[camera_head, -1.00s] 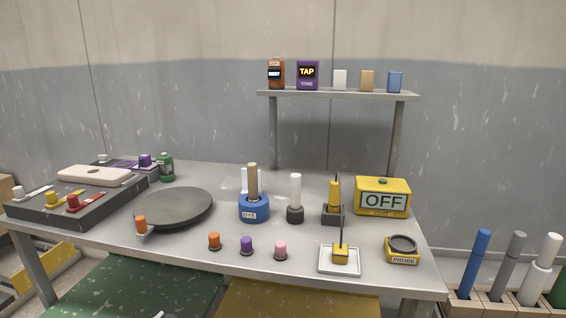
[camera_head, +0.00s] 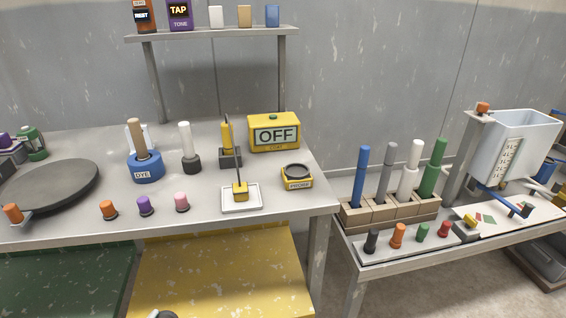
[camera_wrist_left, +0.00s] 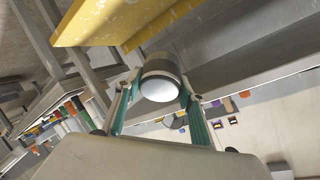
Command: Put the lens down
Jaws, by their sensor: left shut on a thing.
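My left gripper (camera_wrist_left: 158,95) shows in the left wrist view with its teal-padded fingers on both sides of a short cylinder. It is shut on this cylinder, which I take to be the lens (camera_wrist_left: 161,66); it has a dark grey-brown band and a round white face. In the wrist view the lens appears below a yellow panel; a gap between them cannot be judged. In the head view only a small dark and pale piece shows at the bottom edge, and I cannot tell whether it is the lens or my gripper. My right gripper is not in view.
The grey table (camera_head: 60,230) bears a dark turntable (camera_head: 50,186), a blue DYE pot (camera_head: 145,168), a white tray (camera_head: 242,208) and a yellow PROBE dish (camera_head: 297,177). A lower bench (camera_head: 352,248) with colored rods stands right.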

